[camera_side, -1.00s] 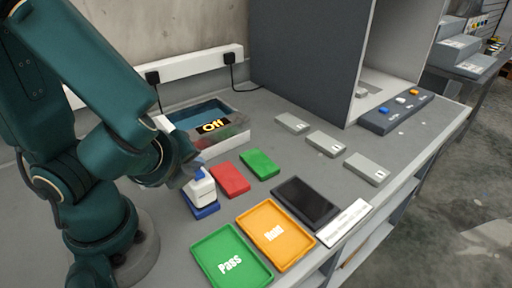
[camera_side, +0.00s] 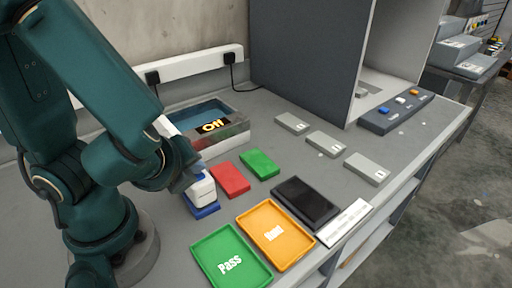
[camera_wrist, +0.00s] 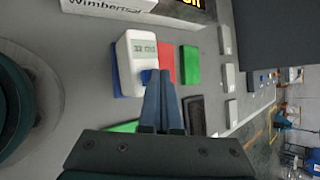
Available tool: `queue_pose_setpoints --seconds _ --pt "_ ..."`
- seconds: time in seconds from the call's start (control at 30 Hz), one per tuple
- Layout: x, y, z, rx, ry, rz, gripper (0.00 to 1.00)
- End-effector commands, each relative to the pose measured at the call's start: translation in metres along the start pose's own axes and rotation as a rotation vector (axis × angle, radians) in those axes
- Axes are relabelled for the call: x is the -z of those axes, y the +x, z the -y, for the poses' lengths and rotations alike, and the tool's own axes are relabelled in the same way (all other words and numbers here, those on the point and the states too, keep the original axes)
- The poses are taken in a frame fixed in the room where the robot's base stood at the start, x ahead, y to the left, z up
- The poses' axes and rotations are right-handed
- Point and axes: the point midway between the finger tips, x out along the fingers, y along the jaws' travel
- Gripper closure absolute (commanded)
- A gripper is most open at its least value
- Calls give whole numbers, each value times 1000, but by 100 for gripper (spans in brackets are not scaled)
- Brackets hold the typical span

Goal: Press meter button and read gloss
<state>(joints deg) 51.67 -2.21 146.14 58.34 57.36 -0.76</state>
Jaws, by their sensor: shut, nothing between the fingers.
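The white gloss meter (camera_side: 203,189) stands on a blue panel (camera_side: 207,211) beside my arm. In the wrist view, the meter (camera_wrist: 136,52) has a small grey display (camera_wrist: 144,47) on top, its characters too small to read. A blue patch that looks like its button (camera_wrist: 146,75) shows partly beside my fingertips. My gripper (camera_wrist: 160,73) is shut and empty, its tips over the near right edge of the meter. In the side view, my gripper (camera_side: 188,178) is at the meter's top left; I cannot tell whether it touches.
Red (camera_side: 231,179) and green (camera_side: 260,164) panels lie to the right. An open box marked "Off" (camera_side: 235,137) stands behind. A grey booth (camera_side: 305,55) stands at the back.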

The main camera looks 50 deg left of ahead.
Motion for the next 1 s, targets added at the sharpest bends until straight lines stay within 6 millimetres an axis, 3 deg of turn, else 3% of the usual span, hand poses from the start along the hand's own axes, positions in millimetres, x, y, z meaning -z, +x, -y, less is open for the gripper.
queue_pose_setpoints --seconds 1.0 --pt "-16 -23 18 4 -9 -2 100"
